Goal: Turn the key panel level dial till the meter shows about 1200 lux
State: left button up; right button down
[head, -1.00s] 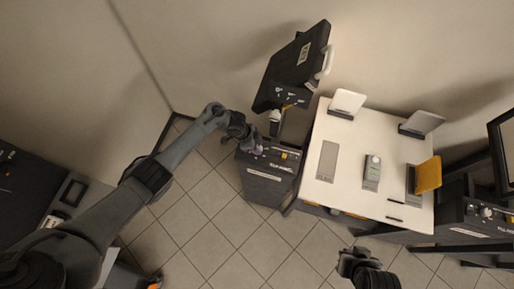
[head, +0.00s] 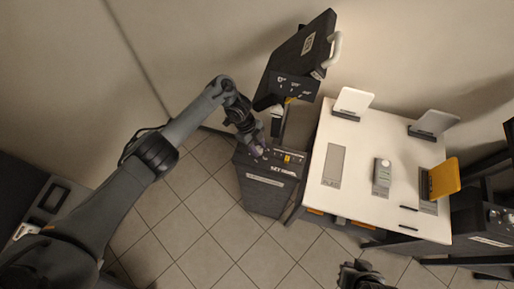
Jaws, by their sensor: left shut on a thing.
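My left gripper (head: 257,148) is at the top of a black control box (head: 267,190) left of the white table. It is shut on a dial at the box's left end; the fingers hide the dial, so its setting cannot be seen. The box has small controls and a yellow part on top, and its front label is too small to read surely. The light meter (head: 382,178), grey with a white dome, lies on the table; its reading is too small to read. My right gripper (head: 362,274) is low in the picture, apart from everything; its jaws are unclear.
A black panel head (head: 296,62) with a handle stands behind the control box. The white table (head: 350,205) holds a flat grey plate (head: 334,166), a white card (head: 353,101), a grey card (head: 434,123) and a yellow card (head: 444,178). Another black box (head: 490,222) stands at right.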

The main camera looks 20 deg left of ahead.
dwell(0.4)
pick_arm(q)
jog(key=o, duration=1)
jog(key=shift+r, duration=0.1)
jog(key=shift+a+r+p, duration=0.1)
jog(key=shift+r+p, duration=0.2)
jog(key=shift+p, duration=0.05)
jog(key=shift+p+v, duration=3.2)
jog(key=shift+v, duration=1.75)
